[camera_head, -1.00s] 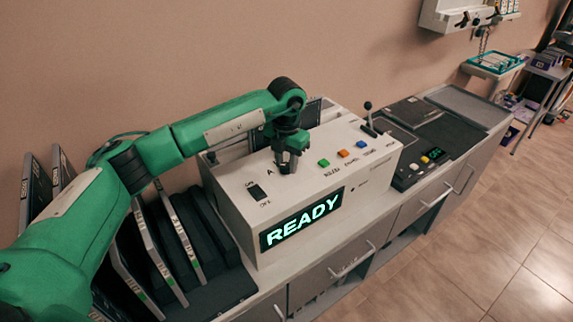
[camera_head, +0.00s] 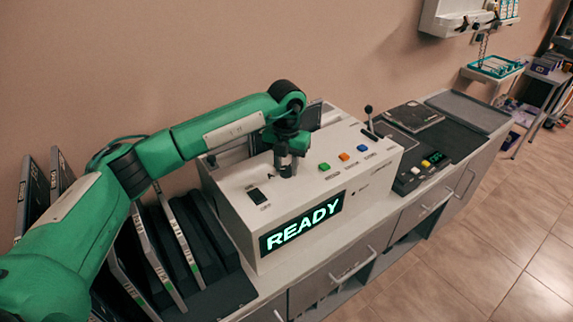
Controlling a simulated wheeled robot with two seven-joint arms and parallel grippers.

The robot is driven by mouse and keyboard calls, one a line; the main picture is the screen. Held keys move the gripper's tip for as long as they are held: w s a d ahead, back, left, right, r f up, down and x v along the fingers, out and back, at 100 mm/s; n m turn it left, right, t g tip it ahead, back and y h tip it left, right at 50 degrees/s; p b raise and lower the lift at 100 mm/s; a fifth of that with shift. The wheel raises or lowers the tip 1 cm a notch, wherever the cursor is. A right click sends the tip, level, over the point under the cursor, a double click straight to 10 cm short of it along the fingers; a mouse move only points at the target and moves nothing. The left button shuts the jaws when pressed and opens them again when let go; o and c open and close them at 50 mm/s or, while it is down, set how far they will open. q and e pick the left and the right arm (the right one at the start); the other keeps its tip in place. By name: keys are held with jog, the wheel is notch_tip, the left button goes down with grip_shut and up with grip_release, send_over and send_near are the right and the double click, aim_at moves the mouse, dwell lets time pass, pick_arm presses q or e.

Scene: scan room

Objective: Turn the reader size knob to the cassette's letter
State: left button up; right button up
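The reader (camera_head: 240,205) is a white box on the counter, with a lit display (camera_head: 302,222) that says READY. My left gripper (camera_head: 287,171) points down at the reader's top panel, between the black rocker switch (camera_head: 257,196) and the green button (camera_head: 324,166). Its fingers are close together at the panel. The size knob is not visible; the gripper covers that spot, and I cannot tell whether the fingers hold it. Several dark cassettes (camera_head: 160,250) stand in a rack at the left. Their letters are too small to read. My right gripper is out of view.
Free floor is at lower right.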

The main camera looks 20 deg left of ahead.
aim_at(286, 168)
pick_arm(q)
jog(key=o, duration=0.4)
jog(key=shift+o, duration=0.2)
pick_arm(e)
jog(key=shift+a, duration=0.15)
pick_arm(q)
jog(key=shift+r, duration=0.1)
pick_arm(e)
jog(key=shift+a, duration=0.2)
pick_arm(q)
jog(key=shift+r, duration=0.3)
notch_tip(286, 168, up, 13)
jog(key=b, duration=0.2)
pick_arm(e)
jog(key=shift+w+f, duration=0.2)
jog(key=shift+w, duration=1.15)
